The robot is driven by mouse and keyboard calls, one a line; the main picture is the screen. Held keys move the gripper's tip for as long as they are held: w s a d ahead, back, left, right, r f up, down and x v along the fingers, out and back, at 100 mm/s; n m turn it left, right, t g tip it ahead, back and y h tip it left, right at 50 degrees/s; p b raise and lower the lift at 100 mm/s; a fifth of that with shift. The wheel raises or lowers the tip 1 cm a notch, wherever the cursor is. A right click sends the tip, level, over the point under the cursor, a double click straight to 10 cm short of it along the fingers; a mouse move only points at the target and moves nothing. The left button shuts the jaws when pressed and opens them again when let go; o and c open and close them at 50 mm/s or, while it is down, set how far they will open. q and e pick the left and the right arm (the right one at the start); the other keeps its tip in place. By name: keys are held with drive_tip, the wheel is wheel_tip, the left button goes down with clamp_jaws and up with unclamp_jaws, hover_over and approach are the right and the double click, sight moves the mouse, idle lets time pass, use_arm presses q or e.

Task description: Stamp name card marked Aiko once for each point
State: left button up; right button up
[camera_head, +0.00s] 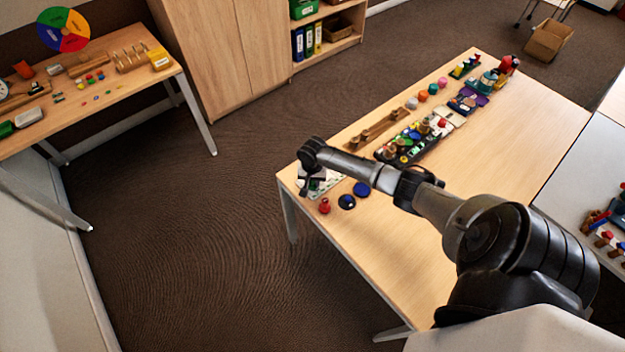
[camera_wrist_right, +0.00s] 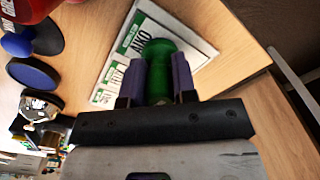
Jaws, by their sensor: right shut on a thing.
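My right gripper (camera_wrist_right: 158,76) is shut on a green stamp (camera_wrist_right: 174,58), with one purple-padded finger on each side of it. The name card marked Aiko (camera_wrist_right: 148,28), white with a green band, lies under and just beyond the stamp in the wrist view. The stamp covers part of the card, and I cannot tell whether its face touches it. Another green-banded card (camera_wrist_right: 112,78) lies beside it. In the head view my right gripper (camera_head: 312,180) is over white cards (camera_head: 330,182) at the table's near-left corner. My left gripper is not in view.
A red stamp-like piece (camera_head: 324,206) and two round blue-topped pads (camera_head: 347,201) (camera_head: 361,189) stand close by. A wooden rack (camera_head: 378,130) and a dark tray of colourful pieces (camera_head: 412,142) are farther along the table (camera_head: 450,215). Its near side is mostly clear.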

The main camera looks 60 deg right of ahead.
idle(0.3)
drive_tip(key=shift+f+p, duration=0.1)
drive_tip(key=shift+p, duration=0.2)
idle(0.6)
idle(0.5)
wheel_tip(320, 180, up, 2)
drive_tip(key=p, duration=0.2)
drive_tip(key=shift+p, duration=0.4)
wheel_tip(320, 180, up, 5)
drive_tip(key=p, duration=0.6)
